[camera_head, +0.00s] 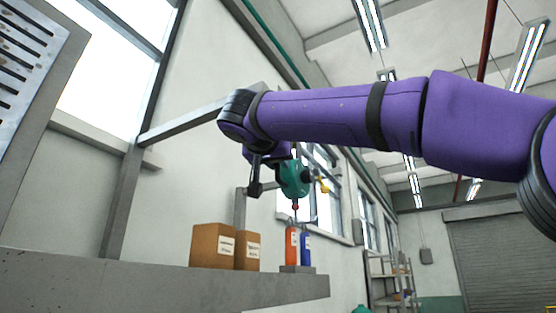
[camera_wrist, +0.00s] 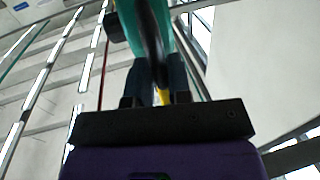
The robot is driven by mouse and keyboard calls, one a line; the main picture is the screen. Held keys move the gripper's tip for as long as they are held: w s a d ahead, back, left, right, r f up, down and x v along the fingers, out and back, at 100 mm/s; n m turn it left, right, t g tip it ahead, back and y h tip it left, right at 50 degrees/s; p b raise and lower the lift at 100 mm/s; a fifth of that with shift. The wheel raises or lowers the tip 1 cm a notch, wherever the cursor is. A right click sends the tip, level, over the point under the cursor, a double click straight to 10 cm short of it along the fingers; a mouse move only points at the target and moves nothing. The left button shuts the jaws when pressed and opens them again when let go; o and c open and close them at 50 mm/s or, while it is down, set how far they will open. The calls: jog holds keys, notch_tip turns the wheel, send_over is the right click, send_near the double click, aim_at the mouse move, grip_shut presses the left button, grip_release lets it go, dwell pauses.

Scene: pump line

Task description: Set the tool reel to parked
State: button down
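The tool reel (camera_head: 294,178) is a teal rounded body hanging by the wall, with a yellow part (camera_head: 321,183) on its right and a red ball (camera_head: 295,206) below it. My gripper (camera_head: 270,158) is at the reel's upper left, partly hidden by my wrist. In the wrist view the reel's teal body (camera_wrist: 163,22) is just beyond my gripper (camera_wrist: 159,78). The two dark fingers stand slightly apart. A black piece and a yellow tip (camera_wrist: 164,97) show in the gap between them; whether the fingers press on it cannot be told.
A grey ledge (camera_head: 170,288) runs below the reel. It carries two cardboard boxes (camera_head: 213,246), a red bottle (camera_head: 292,247) and a blue bottle (camera_head: 305,249). A grey metal frame (camera_head: 122,190) stands at the left. Shelving (camera_head: 388,275) stands farther back.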

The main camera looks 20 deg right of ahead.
jog(key=s+d+x, duration=0.1)
jog(key=d+x, duration=0.1)
jog(key=x, duration=1.1)
jog(key=s+d+x, duration=0.2)
jog(key=x, duration=1.2)
jog(key=shift+d, duration=0.2)
jog(key=shift+r, duration=0.15)
jog(key=c, duration=1.5)
grip_release()
jog(key=o, duration=0.3)
jog(key=shift+w+d, duration=0.1)
jog(key=shift+w, duration=0.05)
jog(key=shift+o, duration=0.2)
jog(key=v, duration=1.1)
jog(key=shift+f, duration=0.25)
